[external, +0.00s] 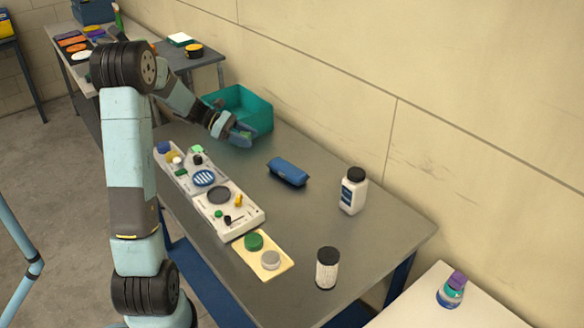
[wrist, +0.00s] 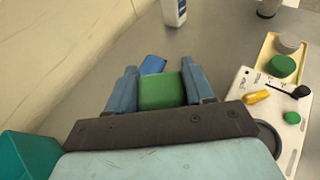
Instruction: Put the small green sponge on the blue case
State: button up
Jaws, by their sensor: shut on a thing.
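The small green sponge (wrist: 161,91) is between the two blue fingers of my gripper (wrist: 163,88) in the wrist view. My gripper (external: 243,137) is shut on it, above the table beside the teal bin in the external view. Only a bit of green shows between the fingers there. The blue case (external: 288,172) lies on the grey table, right of and nearer than my gripper, apart from it. In the wrist view the blue case (wrist: 153,64) shows just beyond the sponge, partly hidden by it.
A teal bin (external: 262,118) stands at the table's back. White trays (external: 243,226) with small items lie along the left edge. A yellow board (external: 283,265) holds round pieces. A white bottle (external: 352,195) and a dark-lidded jar (external: 327,270) stand right. The table around the case is clear.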

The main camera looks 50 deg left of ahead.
jog(key=d+m+g+h, duration=0.2)
jog(key=d+m+g, duration=0.1)
jog(key=d, duration=0.7)
send_over(290, 167)
jog(key=f, duration=0.8)
jog(key=shift+s+d+f, duration=0.15)
jog(key=shift+s, duration=0.2)
jog(key=shift+w+f, duration=0.3)
jog(key=shift+f, duration=1.6)
jog(key=o, duration=1)
